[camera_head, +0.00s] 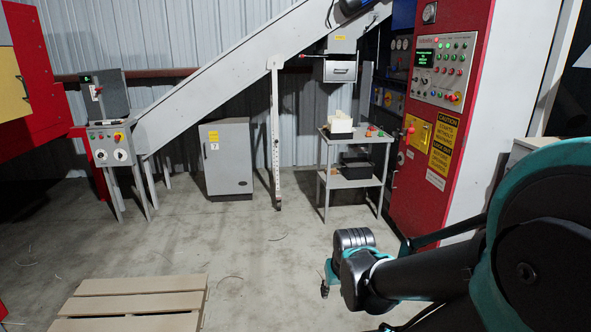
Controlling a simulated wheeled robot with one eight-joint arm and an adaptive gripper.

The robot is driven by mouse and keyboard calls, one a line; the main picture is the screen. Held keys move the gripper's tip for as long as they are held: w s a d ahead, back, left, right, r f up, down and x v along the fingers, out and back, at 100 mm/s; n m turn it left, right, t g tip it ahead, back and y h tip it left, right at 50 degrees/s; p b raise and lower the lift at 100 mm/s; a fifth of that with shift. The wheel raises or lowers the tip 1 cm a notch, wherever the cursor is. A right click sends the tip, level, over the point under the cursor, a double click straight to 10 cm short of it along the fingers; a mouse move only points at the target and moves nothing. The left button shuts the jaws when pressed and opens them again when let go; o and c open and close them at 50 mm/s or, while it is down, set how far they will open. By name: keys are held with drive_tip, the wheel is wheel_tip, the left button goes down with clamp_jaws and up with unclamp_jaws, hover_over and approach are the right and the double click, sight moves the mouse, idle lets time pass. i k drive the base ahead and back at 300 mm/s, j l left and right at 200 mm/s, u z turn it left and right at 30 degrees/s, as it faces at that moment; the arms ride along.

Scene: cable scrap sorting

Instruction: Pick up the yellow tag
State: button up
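I cannot make out a yellow tag for certain. A small metal table (350,184) stands at the back, right of centre. On its top are a dark bin with pale yellowish contents (340,122) and some tiny red and green items (374,131), too small to identify. My gripper (324,290) is low in front of my arm, well short of the table and above the floor. Only a small dark part of it shows, so its opening and any contents are hidden.
A red control cabinet (408,190) with yellow caution signs stands right of the table. A grey cabinet (228,158) and a conveyor post (276,140) stand left of it. A wooden pallet (135,304) lies at the front left. The middle floor is mostly clear, with thin wire scraps.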

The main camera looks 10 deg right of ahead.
sight(423, 142)
drive_tip(key=i+z, duration=0.1)
drive_tip(key=i, duration=0.85)
drive_tip(key=i+j+z, duration=0.1)
drive_tip(key=i, duration=0.85)
drive_tip(key=i+l+z, duration=0.15)
drive_tip(key=i+z, duration=0.65)
drive_tip(key=i, duration=0.15)
drive_tip(key=i+j+z, duration=0.1)
drive_tip(key=i+z, duration=0.3)
drive_tip(key=i+j+z, duration=0.25)
drive_tip(key=i+z, duration=0.15)
drive_tip(key=i, duration=0.1)
